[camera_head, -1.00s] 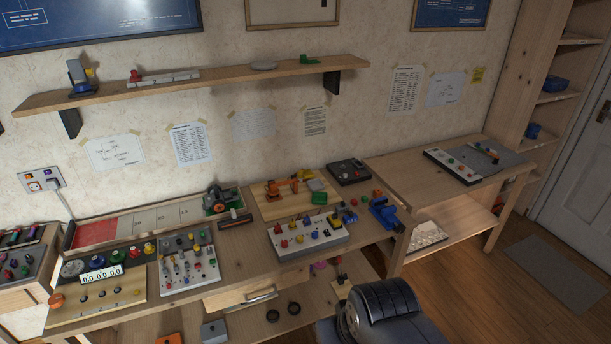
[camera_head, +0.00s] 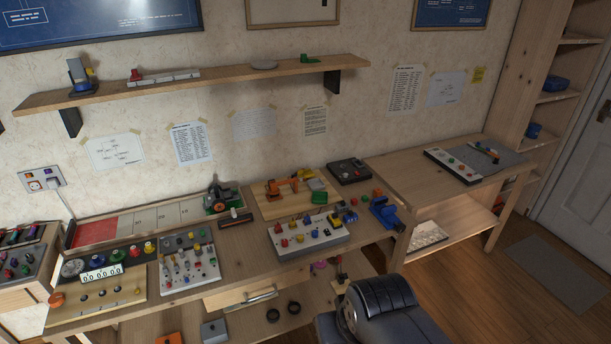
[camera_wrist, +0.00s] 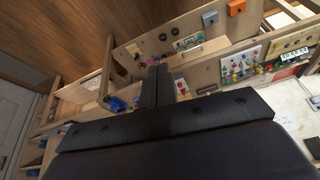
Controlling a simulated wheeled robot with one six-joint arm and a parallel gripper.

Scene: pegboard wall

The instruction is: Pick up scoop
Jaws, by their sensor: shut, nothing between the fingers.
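I cannot tell for sure which thing is the scoop; no clear scoop shape stands out in either view. In the wrist view my gripper (camera_wrist: 158,68) is shut and empty, its two dark fingers together. It points toward the workbench, with a small pink thing (camera_wrist: 179,88) just beside the fingers in the picture. In the head view my dark arm covers the lower middle right, in front of the workbench.
The workbench (camera_head: 232,262) holds several knob panels, an orange toy arm (camera_head: 283,186), a toy tractor (camera_head: 218,198) and a blue vise (camera_head: 384,211). A wall shelf (camera_head: 215,85) hangs above.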

